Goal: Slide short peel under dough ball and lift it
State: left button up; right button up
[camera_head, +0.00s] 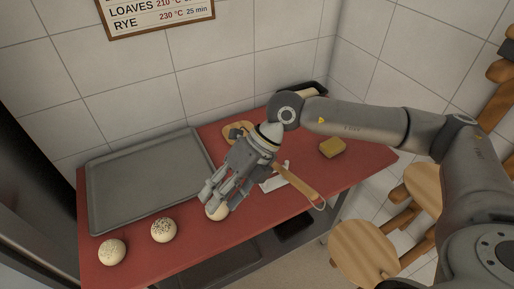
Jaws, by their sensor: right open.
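Three pale dough balls lie along the front of the red worktop: a speckled one (112,252) at the left, a dark-seeded one (163,230), and a third ball (217,211) partly hidden by my right gripper (214,196). That gripper is open and points down toward the third ball; I cannot tell whether it touches. A wooden handle with a cord loop (299,185) lies to its right. My left gripper is not in view.
A grey baking tray (150,178) covers the left of the red worktop (345,175). Wooden stools or boards (362,252) stand right of the table.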

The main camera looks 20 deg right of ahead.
jog(key=w+d+f+h, duration=0.1)
jog(key=d+h, duration=0.1)
jog(key=d, duration=0.4)
jog(key=w+d+h, duration=0.2)
jog(key=d+h, duration=0.1)
jog(key=d, duration=0.2)
jog(key=r+m+h, duration=0.1)
jog(key=m+h, duration=0.1)
jog(key=h, duration=0.1)
send_over(295, 179)
jog(key=shift+d+r+t, duration=0.1)
jog(key=shift+d+t, duration=0.1)
jog(key=shift+t, duration=0.2)
jog(key=shift+a, duration=0.1)
notch_tip(295, 179, down, 8)
jog(key=b, duration=0.5)
jog(key=shift+r, duration=0.1)
jog(key=shift+w+f+b, duration=0.1)
jog(key=shift+f+b, duration=0.55)
jog(key=shift+b, duration=0.15)
grip_shut()
